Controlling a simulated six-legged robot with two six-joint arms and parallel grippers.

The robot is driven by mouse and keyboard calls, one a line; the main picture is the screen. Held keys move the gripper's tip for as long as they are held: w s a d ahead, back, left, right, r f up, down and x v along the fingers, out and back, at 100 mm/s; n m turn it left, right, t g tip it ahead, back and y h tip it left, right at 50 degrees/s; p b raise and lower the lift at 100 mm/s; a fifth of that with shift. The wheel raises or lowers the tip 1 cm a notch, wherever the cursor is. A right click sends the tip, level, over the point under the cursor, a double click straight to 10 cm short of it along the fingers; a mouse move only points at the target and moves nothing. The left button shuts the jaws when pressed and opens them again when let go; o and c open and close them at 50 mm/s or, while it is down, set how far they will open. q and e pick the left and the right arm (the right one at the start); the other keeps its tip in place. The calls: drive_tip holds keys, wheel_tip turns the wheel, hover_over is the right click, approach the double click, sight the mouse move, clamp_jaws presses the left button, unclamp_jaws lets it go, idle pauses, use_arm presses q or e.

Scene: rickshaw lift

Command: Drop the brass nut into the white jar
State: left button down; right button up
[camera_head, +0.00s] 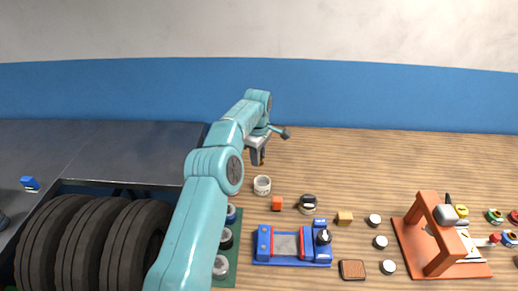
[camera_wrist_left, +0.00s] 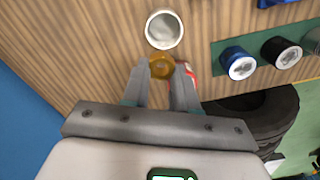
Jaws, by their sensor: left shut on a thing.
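The brass nut (camera_wrist_left: 161,67) is a golden ring-shaped piece held between the fingertips of my left gripper in the left wrist view. My left gripper (camera_head: 258,163) is shut on it, pointing down above the wooden table in the head view; the nut is barely visible there. The white jar (camera_head: 262,186) stands upright on the table, just in front of the gripper. In the left wrist view the jar (camera_wrist_left: 164,30) shows its round open mouth just beyond the fingertips, and the nut is apart from it. My right gripper is not in view.
An orange block (camera_head: 277,203) and a black-and-white round item (camera_head: 308,203) stand near the jar. A blue fixture (camera_head: 291,246) lies nearer, an orange frame (camera_head: 437,238) to the right. Black tyres (camera_head: 60,245) are at left. The table behind the jar's right side is clear.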

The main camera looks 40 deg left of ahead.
use_arm(q)
drive_tip(key=shift+s+a+f, duration=0.15)
drive_tip(key=shift+f, duration=0.2)
drive_tip(key=shift+s+a+f, duration=0.1)
drive_tip(key=shift+f, duration=0.25)
drive_tip(key=shift+s+d+f+p, duration=0.1)
drive_tip(key=shift+s+f+p, duration=0.05)
drive_tip(key=shift+f+p, duration=0.15)
wheel_tip(320, 180, down, 5)
drive_tip(key=b, duration=0.4)
drive_tip(key=shift+f, duration=0.15)
drive_tip(key=shift+f+b, duration=0.3)
drive_tip(key=shift+f, duration=0.1)
drive_tip(key=shift+r, duration=0.1)
drive_tip(key=c, duration=0.8)
unclamp_jaws()
